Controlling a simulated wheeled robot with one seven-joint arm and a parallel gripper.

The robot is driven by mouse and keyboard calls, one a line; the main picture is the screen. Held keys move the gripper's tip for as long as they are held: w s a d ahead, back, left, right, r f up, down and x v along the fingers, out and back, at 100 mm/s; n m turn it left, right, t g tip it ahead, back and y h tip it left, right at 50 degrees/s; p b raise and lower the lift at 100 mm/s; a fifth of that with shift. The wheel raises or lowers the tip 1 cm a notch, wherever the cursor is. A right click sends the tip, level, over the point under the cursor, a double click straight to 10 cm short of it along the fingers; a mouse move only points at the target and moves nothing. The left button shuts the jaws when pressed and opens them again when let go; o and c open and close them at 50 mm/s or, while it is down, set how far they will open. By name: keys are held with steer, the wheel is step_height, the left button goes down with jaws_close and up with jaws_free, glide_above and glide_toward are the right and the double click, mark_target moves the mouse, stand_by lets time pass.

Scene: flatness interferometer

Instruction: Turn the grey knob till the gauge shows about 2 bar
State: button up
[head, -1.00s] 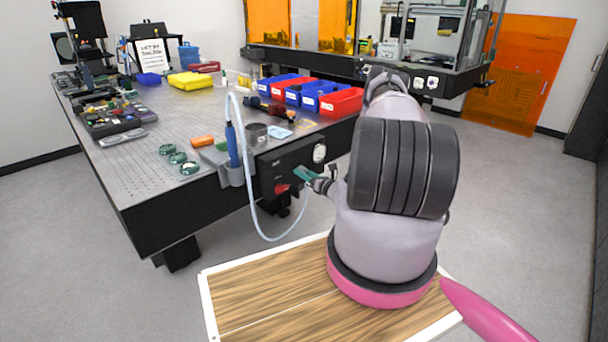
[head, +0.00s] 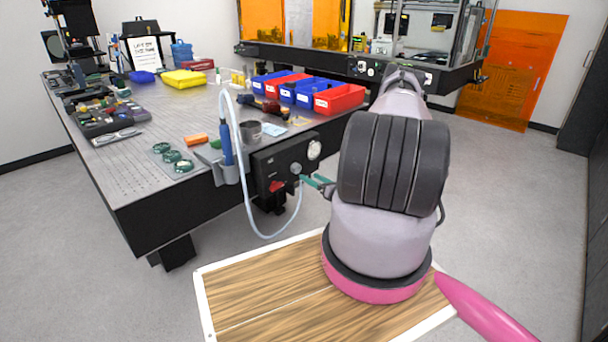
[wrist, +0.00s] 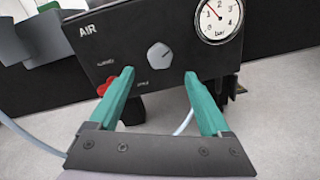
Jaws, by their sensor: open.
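The grey knob (wrist: 159,56) sits on the front of the black AIR panel (wrist: 120,45); it also shows in the head view (head: 295,168). The round white gauge (wrist: 219,17) is at the panel's upper right, its top cut off in the wrist view. Its red needle points up and left, seemingly between 1 and 2; the exact value is hard to read. My gripper (wrist: 159,75) has green fingers, is open and empty, and faces the panel. In the wrist view the knob appears between and beyond the fingertips, apart from both.
A red part (wrist: 104,87) is at the panel's lower left, close to the left finger in the picture. A blue-handled tool (head: 226,145) with a pale hose (head: 246,205) hangs left of the panel. The perforated table (head: 120,175) carries bins and parts.

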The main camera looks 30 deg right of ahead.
steer(key=shift+v, duration=1.45)
steer(key=w+a+r+n+g+y, duration=0.1)
steer(key=a+r+n+g+y, duration=0.5)
steer(key=r, duration=0.6)
steer(key=a+r+n+g+y, duration=0.3)
steer(key=a+r+n, duration=0.5)
steer(key=r, duration=0.4)
steer(key=s+a+r+n+g+h, duration=0.1)
steer(key=s+a+r+n+g, duration=0.4)
steer(key=r, duration=0.4)
steer(key=s+a+r+n+t+h, duration=0.2)
steer(key=s+r+n+h, duration=0.9)
steer(key=s+r, duration=0.8)
steer(key=s+n+t, duration=0.1)
steer(key=s+n, duration=0.1)
steer(key=s, duration=0.1)
steer(key=shift+r+t, duration=0.15)
steer(key=shift+t, duration=0.25)
